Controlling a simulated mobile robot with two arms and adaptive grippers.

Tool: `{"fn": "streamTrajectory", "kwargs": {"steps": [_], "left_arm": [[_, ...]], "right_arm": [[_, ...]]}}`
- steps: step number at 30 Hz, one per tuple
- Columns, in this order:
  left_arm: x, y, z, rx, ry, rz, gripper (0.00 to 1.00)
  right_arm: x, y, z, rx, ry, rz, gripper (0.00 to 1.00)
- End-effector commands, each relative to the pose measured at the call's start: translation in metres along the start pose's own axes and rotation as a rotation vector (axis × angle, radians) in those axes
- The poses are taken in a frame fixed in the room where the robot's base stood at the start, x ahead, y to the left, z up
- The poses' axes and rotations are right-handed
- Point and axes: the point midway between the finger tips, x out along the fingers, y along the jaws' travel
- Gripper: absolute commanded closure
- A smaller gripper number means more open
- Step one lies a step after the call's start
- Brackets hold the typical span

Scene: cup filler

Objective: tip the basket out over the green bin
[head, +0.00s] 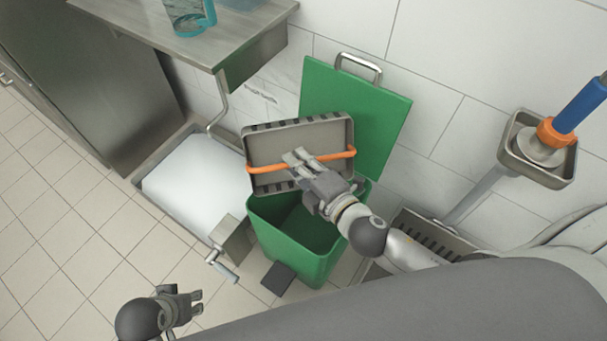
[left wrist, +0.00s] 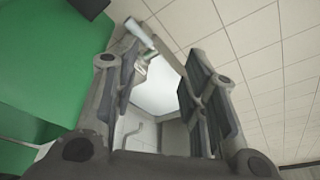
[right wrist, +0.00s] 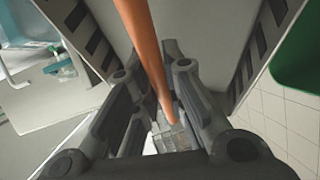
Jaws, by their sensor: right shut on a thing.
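The grey basket (head: 285,140), with dark slots along its edge and an orange handle (head: 262,168), is held tilted above the back of the green bin (head: 318,262). My right gripper (head: 297,158) is shut on the handle. The handle also runs between its fingers in the right wrist view (right wrist: 142,35). Small pale, glassy blocks (right wrist: 173,137) show beyond those fingers. The bin's mouth is open, and I see nothing in its dark inside; my right arm hides part of it. My left gripper (head: 198,302) is open and empty, low at the left, apart from the bin.
The bin's green lid (head: 375,115) stands raised against the tiled wall. A white-filled basin (head: 195,180) and a grey box with a handle (head: 232,240) lie left of the bin. A steel shelf (head: 225,30) holds a teal jug (head: 188,15). Floor at the left is clear.

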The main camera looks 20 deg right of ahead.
Motion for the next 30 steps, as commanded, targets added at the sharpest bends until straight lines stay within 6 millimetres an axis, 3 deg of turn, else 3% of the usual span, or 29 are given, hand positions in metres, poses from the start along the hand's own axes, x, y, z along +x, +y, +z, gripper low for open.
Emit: {"fn": "streamTrajectory", "kwargs": {"steps": [17, 30], "left_arm": [[-0.057, -0.002, 0.001, -0.004, 0.038, -0.007, 0.6], [-0.053, 0.004, -0.051, 0.004, 0.259, 0.004, 0.6]], "right_arm": [[0.0, -0.002, 0.0, -0.035, 0.0, 0.084, 1.0], [0.0, 0.0, 0.0, -0.043, 0.001, 0.106, 1.0]]}}
